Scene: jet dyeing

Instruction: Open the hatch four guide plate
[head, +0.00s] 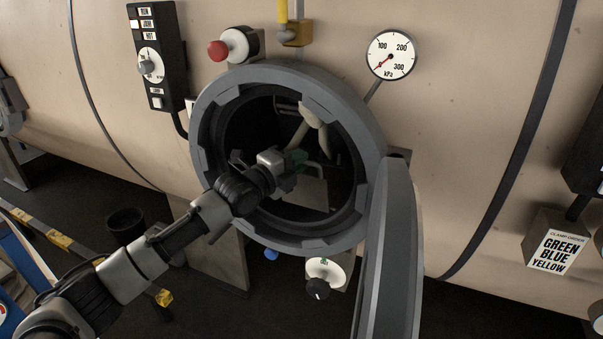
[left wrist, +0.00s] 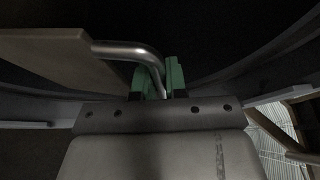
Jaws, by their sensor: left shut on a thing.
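The round hatch (head: 365,130) is open, with its grey door (head: 395,250) swung out to the lower right. My left gripper (head: 297,158) reaches through the opening. In the left wrist view, its green fingers (left wrist: 160,80) are shut on a bent metal handle (left wrist: 125,50). The handle runs left to a flat grey-brown plate (left wrist: 45,52), which looks like the guide plate. In the head view a grey panel (head: 313,190) shows just below the gripper, partly hidden by the arm. I cannot tell the plate's angle well in the dark interior. My right gripper is out of view.
A pale piece (head: 313,114) hangs inside the hatch's upper part. Around the hatch are a red button (head: 217,50), a pressure gauge (head: 391,54), a control box (head: 150,60) and a black knob (head: 317,289). A colour-name sign (head: 558,252) stands at right.

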